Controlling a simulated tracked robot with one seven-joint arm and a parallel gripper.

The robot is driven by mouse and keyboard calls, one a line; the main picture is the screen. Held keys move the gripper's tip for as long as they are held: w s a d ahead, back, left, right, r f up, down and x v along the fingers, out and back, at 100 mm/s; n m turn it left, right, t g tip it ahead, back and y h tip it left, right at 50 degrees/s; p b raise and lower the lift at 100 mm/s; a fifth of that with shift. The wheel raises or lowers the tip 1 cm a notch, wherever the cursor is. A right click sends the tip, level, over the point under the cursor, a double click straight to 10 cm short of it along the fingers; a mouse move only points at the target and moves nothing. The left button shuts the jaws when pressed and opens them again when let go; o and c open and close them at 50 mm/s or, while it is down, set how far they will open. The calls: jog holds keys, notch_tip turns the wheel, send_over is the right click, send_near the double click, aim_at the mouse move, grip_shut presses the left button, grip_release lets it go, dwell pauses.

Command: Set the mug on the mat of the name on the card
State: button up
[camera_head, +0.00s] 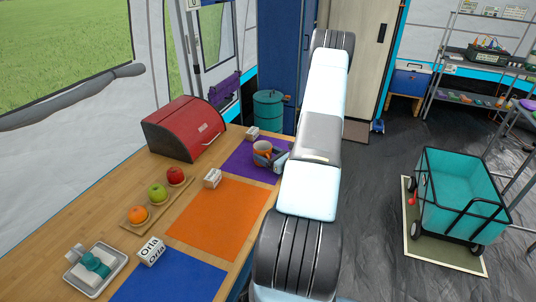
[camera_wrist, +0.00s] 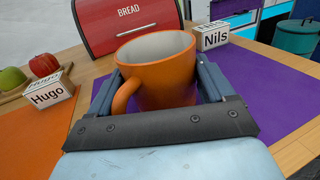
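The orange mug (camera_wrist: 158,75), pale grey inside, is upright between the two fingers of my gripper (camera_wrist: 165,88), which touch its sides. Its handle points left in the wrist view. In the head view the mug (camera_head: 263,147) is over the purple mat (camera_head: 238,160); its base is hidden, so I cannot tell whether it touches. White name blocks stand by the mats: "Nils" (camera_wrist: 211,34) by the purple mat, "Hugo" (camera_wrist: 48,94) by the orange mat (camera_head: 220,220), "Orla" (camera_head: 151,251) by the blue mat (camera_head: 170,284). I make out no separate card.
A red bread box (camera_head: 184,130) stands at the wooden counter's back. A board with an orange (camera_head: 138,214) and two apples lies left of the orange mat. A tray (camera_head: 95,270) is at front left. The orange mat is bare. A teal bin (camera_head: 268,108) stands beyond the counter.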

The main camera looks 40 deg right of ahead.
jog(key=o, duration=0.3)
